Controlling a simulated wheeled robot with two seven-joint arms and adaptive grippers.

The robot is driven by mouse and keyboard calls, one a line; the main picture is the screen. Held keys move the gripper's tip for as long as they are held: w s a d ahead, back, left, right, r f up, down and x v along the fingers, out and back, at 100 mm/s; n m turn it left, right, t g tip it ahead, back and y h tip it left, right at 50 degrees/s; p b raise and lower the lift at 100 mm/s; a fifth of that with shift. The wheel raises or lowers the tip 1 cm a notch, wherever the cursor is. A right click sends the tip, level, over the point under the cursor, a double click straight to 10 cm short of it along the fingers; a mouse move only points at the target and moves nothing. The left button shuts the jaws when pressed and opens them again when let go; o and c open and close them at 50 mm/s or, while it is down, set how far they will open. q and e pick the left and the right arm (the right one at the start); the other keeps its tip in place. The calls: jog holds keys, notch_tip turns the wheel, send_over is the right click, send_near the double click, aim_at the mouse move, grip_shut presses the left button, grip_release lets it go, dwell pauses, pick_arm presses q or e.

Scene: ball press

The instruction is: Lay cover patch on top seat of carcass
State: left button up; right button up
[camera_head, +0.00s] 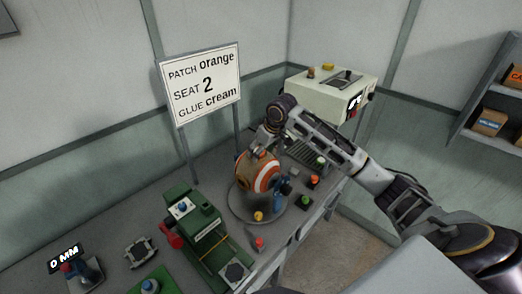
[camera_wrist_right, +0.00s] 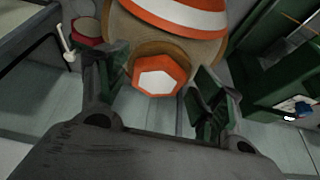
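The carcass (camera_head: 266,180) is a ball with orange, white and tan bands on a round grey plate (camera_head: 238,211). It fills the top of the right wrist view (camera_wrist_right: 190,14). My right gripper (camera_head: 258,146) reaches in from the right and is close over the carcass top. In the right wrist view, an orange patch (camera_wrist_right: 139,76) with a white hexagonal face sits between the fingertips, which appear closed on its sides. The patch overlaps the carcass edge; whether it touches the carcass is unclear. The top seat is hidden. My left gripper is out of view.
A sign (camera_head: 203,85) reads patch orange, seat 2, glue cream. A green press (camera_head: 205,236) stands left of the carcass. Several small coloured pieces lie right of it, including a green one (camera_head: 304,202). A pale machine (camera_head: 325,92) stands behind. A gauge (camera_head: 80,270) reads 0 MM.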

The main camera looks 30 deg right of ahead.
jog(key=shift+r, duration=0.1)
dwell(0.3)
jog(key=b+v, duration=0.2)
jog(key=v, duration=1)
